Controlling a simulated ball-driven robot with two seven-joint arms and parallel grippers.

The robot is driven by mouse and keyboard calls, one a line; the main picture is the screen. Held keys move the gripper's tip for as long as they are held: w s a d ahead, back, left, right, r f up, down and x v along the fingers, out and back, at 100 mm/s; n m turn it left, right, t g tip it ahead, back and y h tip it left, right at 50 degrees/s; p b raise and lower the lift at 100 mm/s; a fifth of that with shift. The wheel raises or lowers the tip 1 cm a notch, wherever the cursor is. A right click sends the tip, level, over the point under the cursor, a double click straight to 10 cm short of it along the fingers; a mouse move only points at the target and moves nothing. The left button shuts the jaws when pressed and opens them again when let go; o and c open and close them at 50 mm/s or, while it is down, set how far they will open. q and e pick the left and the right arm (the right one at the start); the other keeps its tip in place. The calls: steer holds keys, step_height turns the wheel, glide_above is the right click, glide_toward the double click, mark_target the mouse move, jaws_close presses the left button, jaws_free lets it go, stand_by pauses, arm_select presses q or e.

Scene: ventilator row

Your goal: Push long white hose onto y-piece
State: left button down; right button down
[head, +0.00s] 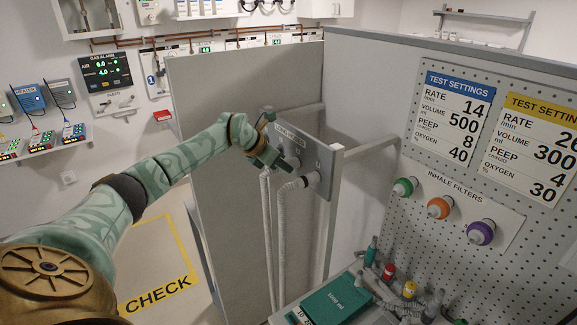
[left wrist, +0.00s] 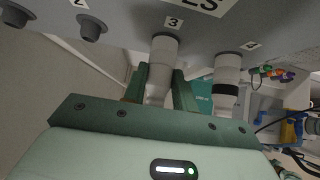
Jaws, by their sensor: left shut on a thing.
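My left gripper (head: 270,158) is at the grey hose panel (head: 322,162) on the partition frame. In the left wrist view its two green fingers (left wrist: 160,82) are closed on either side of the white hose cuff (left wrist: 163,62) at position 3. The cuff's upper end meets the panel there. The long white hose (head: 267,235) hangs down below the gripper in the head view. A second white hose (head: 281,235) hangs beside it; its cuff (left wrist: 227,72), with a black band, is at position 4. I cannot make out the y-piece. My right gripper is not in view.
Two bare grey pegs (left wrist: 91,27) are left of the held cuff. A pegboard at the right carries green, orange (head: 439,207) and purple filters. A teal box (head: 335,300) and several small coloured parts (head: 389,271) crowd the bench below. A partition (head: 225,130) stands behind my arm.

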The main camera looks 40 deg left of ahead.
mark_target(278, 171)
arm_select(q)
steer(key=shift+s+f, duration=0.1)
steer(key=shift+s, duration=0.05)
steer(key=shift+s+a, duration=0.25)
steer(key=shift+s, duration=0.45)
steer(key=shift+s+a, duration=0.2)
steer(key=shift+s, duration=0.5)
steer(key=shift+s+a+b, duration=0.2)
steer(key=shift+s, duration=0.4)
steer(key=shift+s+a+b, duration=0.15)
steer(key=shift+s, duration=0.4)
